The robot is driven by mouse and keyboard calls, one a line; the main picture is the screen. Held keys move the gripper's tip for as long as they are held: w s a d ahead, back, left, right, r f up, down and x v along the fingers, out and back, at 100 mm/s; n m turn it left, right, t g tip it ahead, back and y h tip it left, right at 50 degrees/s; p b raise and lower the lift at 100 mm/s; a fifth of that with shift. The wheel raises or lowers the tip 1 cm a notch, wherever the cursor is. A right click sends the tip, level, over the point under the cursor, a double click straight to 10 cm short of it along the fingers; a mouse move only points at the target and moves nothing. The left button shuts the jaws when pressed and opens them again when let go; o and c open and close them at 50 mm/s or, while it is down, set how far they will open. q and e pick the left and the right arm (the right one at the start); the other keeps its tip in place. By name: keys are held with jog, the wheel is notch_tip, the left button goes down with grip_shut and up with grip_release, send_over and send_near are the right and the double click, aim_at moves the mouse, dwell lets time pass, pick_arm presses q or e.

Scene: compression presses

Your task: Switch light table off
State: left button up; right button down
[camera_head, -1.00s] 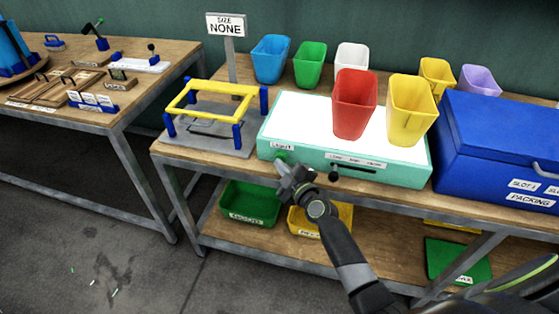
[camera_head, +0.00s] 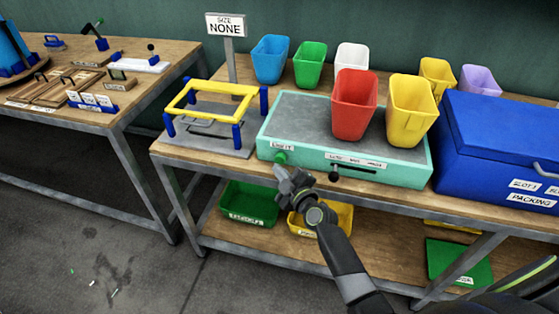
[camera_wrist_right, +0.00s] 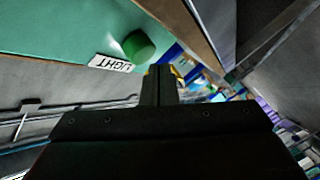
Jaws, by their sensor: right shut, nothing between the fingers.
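The light table (camera_head: 300,112) is a mint-green box on the workbench, and its top panel is dark grey and unlit. Its green button (camera_head: 280,158) is on the front face at the left, beside the LIGHT label (camera_head: 283,147). In the right wrist view the green button (camera_wrist_right: 139,46) and the label (camera_wrist_right: 110,63) show close ahead. My right gripper (camera_head: 282,174) is shut and empty, just in front of and below the button, with a small gap. My left gripper is not in view.
A red bin (camera_head: 354,105) and a yellow bin (camera_head: 411,110) stand on the light table. A black lever (camera_head: 353,170) sticks out of its front. A blue packing box (camera_head: 500,150) is at the right. A yellow and blue frame (camera_head: 213,100) stands at the left.

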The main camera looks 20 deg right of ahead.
jog(key=s+a, duration=0.2)
jog(key=s, duration=0.1)
jog(key=s+a+b, duration=0.1)
jog(key=shift+s, duration=0.3)
dwell(0.3)
jog(key=s+d+f+m+g+h, duration=0.1)
jog(key=s+d+f+m+g, duration=0.15)
jog(key=s+f, duration=0.6)
jog(key=s+d+f+m+g+h, duration=0.1)
jog(key=s+d+f+m+g, duration=0.15)
jog(key=f, duration=1.05)
jog(key=s+d+f+m+g+h, duration=0.1)
jog(key=s+d+f+m+g, duration=0.15)
jog(key=s+f, duration=0.55)
jog(key=s+d+f+m+g, duration=0.1)
jog(key=s+f, duration=0.4)
jog(key=s, duration=0.5)
jog(key=s+d+f+m+g+h, duration=0.1)
jog(key=s+d+f+m+g, duration=0.1)
jog(key=s, duration=0.8)
jog(key=s+d+f+m+g, duration=0.2)
jog(key=s+f+g, duration=0.3)
jog(key=s+f, duration=0.4)
jog(key=shift+s+d+h, duration=0.3)
jog(key=shift+s+d, duration=0.1)
jog(key=shift+d, duration=0.3)
jog(key=shift+f, duration=0.1)
